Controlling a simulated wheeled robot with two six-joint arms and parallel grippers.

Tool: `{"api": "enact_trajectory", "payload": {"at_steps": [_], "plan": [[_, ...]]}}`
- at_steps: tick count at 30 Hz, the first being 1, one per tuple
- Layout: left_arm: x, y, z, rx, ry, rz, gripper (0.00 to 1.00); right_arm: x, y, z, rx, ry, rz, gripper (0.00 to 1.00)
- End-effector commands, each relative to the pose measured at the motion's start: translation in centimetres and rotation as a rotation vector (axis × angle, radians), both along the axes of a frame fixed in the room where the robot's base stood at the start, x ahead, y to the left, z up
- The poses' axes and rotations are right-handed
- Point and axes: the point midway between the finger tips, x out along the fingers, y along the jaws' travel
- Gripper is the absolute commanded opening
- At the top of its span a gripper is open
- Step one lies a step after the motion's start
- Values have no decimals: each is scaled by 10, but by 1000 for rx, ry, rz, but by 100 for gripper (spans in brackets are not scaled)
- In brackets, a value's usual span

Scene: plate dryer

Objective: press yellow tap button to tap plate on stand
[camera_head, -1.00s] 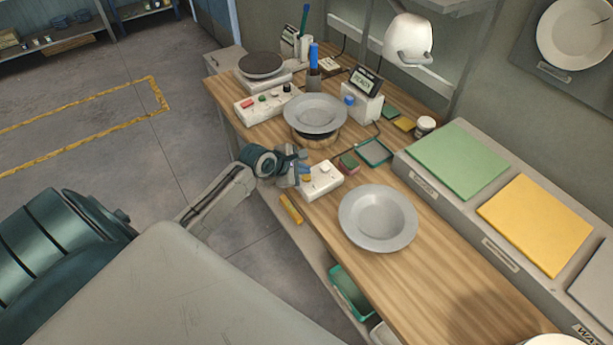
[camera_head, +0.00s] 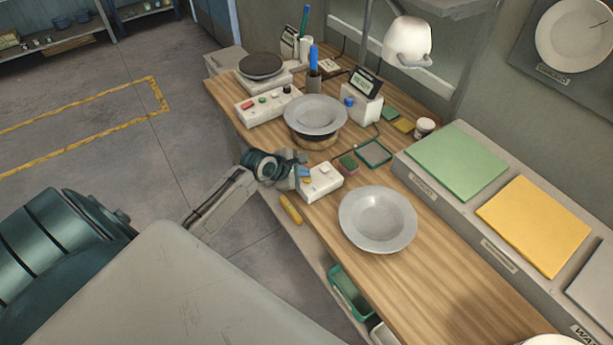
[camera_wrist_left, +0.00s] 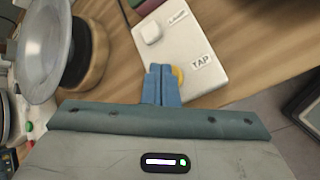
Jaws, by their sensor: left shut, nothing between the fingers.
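The white button box (camera_head: 325,180) sits at the near edge of the wooden bench. In the left wrist view the box (camera_wrist_left: 192,40) carries the labels TAP and LAMP, with a yellow button (camera_wrist_left: 179,75) by TAP and a white button (camera_wrist_left: 151,31) by LAMP. My left gripper (camera_head: 303,173) is shut and empty, its blue fingertips (camera_wrist_left: 162,82) right at the yellow button and partly covering it. I cannot tell whether the button is pressed down. A grey plate (camera_head: 315,114) rests on the round wooden stand (camera_head: 317,141) behind the box. My right gripper is out of view.
Another grey plate (camera_head: 378,219) lies on the bench to the right of the box. A red-and-green sponge (camera_head: 348,165) and a green tray (camera_head: 374,153) sit behind the box. A scale with a dark disc (camera_head: 261,67) stands farther back.

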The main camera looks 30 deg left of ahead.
Motion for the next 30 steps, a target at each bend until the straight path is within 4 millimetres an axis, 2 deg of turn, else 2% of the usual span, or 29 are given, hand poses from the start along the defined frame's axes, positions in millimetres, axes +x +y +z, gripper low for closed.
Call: {"api": "enact_trajectory", "payload": {"at_steps": [30], "plan": [[0, 0, -8, 0, 1, 0, 0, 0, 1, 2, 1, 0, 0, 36]]}}
